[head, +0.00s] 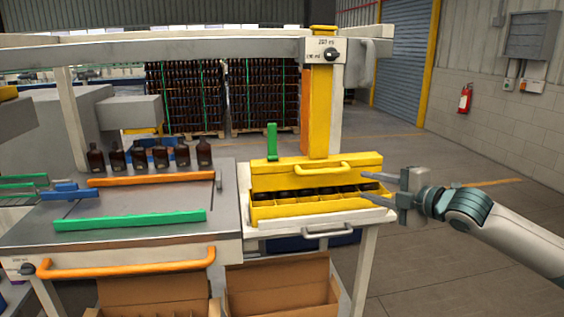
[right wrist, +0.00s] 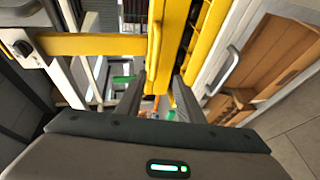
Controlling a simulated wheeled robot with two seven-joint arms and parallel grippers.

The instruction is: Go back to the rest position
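My right gripper (head: 368,186) is at the right end of the yellow crate (head: 262,211), with its fingers pointing left. The fingers are apart, and in the right wrist view (right wrist: 155,103) I see nothing held between them. Whether the fingertips touch the crate is unclear. The yellow crate holds a row of dark-topped items in compartments. Several amber bottles (head: 203,153) stand upright in a row on the grey table at the left. My left gripper is not in the head view.
The grey table (head: 130,232) has an orange rail (head: 150,179) and a green rail (head: 130,220). A yellow post (head: 320,110) rises behind the crate. Open cardboard boxes (head: 280,290) stand below. The floor (head: 450,230) right of the table is clear.

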